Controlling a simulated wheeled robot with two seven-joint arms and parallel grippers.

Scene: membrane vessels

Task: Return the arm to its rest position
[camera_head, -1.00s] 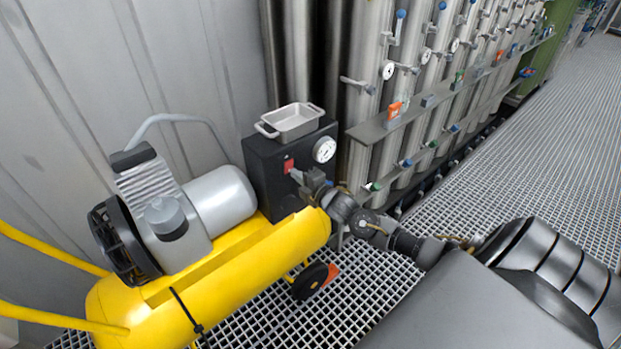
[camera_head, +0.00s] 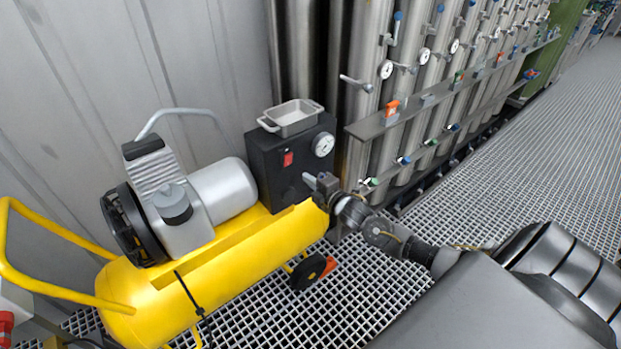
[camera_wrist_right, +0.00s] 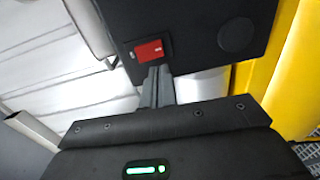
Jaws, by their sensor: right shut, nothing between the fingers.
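My right arm (camera_head: 385,235) comes in from the lower right in the head view. Its gripper (camera_head: 309,180) is shut and empty in front of the black box (camera_head: 262,170), below and right of the red switch (camera_head: 288,158). A gap shows between the fingertips and the switch in the head view. In the right wrist view the closed fingers (camera_wrist_right: 157,72) point at the black box (camera_wrist_right: 195,25), with their tips just below the red switch (camera_wrist_right: 149,50). My left gripper is out of view.
A yellow compressor (camera_head: 215,275) stands left of and below the gripper. Steel vessels (camera_head: 385,110) with valves and a ledge stand to the right. Grated floor (camera_head: 520,170) lies open at right.

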